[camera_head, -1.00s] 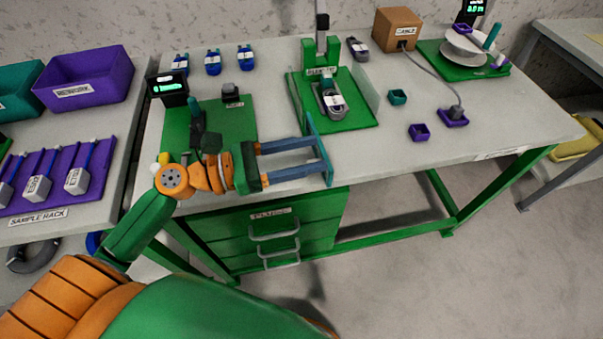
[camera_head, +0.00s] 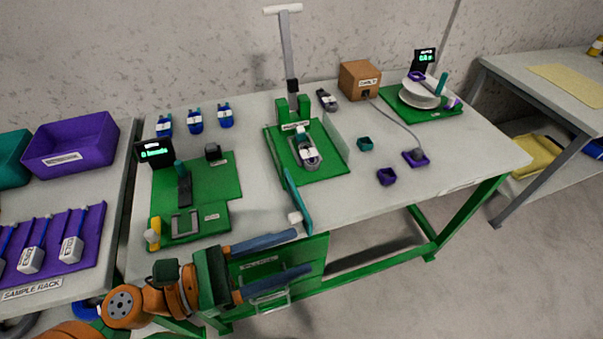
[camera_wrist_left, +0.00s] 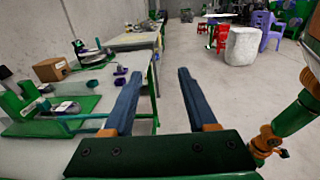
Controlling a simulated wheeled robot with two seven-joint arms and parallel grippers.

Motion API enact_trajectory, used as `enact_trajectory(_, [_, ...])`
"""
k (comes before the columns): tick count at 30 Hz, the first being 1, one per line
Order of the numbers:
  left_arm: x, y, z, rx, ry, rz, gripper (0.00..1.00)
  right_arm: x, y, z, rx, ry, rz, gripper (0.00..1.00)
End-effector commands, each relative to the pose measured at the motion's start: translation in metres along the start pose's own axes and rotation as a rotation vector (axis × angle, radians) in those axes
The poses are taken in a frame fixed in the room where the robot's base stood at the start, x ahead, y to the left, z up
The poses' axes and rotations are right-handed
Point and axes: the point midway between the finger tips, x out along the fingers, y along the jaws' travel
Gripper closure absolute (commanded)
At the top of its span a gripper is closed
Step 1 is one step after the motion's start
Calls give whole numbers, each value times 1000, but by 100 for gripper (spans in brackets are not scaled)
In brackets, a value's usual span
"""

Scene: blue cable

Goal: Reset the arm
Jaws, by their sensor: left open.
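My left gripper (camera_head: 305,254) shows in the head view at the table's front edge, in front of the green drawers. Its two blue fingers are apart with nothing between them. In the left wrist view the open fingers (camera_wrist_left: 155,80) point along the front of the table, over the floor. My right gripper is not in view.
The workbench (camera_head: 450,160) carries a green test mat (camera_head: 222,178), a cardboard box (camera_head: 360,80) and small teal (camera_head: 365,144) and purple (camera_head: 388,176) cups. A side table with a purple bin (camera_head: 72,143) and sample rack stands left. Floor at the right is free.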

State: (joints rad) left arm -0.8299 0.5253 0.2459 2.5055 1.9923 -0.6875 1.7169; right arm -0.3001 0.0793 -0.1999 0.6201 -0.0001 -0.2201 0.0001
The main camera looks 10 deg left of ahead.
Motion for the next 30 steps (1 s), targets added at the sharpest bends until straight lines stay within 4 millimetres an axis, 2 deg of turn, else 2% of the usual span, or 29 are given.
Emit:
enact_trajectory(2, [1, -3, -4, 54, 16, -11, 43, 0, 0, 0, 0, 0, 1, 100])
enact_trajectory(4, [4, -13, -22, 266, 83, -58, 43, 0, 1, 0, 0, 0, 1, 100])
enact_trajectory(5, [6, -18, -35, 409, 131, -96, 43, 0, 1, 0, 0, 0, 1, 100])
enact_trajectory(7, [7, -29, -76, 809, 270, -227, 43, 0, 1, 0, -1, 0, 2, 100])
enact_trajectory(9, [0, -31, -118, 1183, 414, -400, 43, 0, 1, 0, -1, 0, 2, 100])
enact_trajectory(12, [-19, -21, -163, 1578, 588, -676, 43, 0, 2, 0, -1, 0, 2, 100])
enact_trajectory(15, [-44, -5, -192, 1843, 728, -977, 43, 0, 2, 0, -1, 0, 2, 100])
enact_trajectory(18, [-72, 11, -206, 2001, 837, -1302, 43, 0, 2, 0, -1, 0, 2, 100])
enact_trajectory(20, [-91, 21, -209, 2048, 891, -1509, 43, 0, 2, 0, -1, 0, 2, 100])
enact_trajectory(26, [-90, 22, -296, 1999, 853, -1578, 43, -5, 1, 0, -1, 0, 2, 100])
enact_trajectory(30, [-103, 7, -361, 1963, 825, -1618, 43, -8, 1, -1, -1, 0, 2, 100])
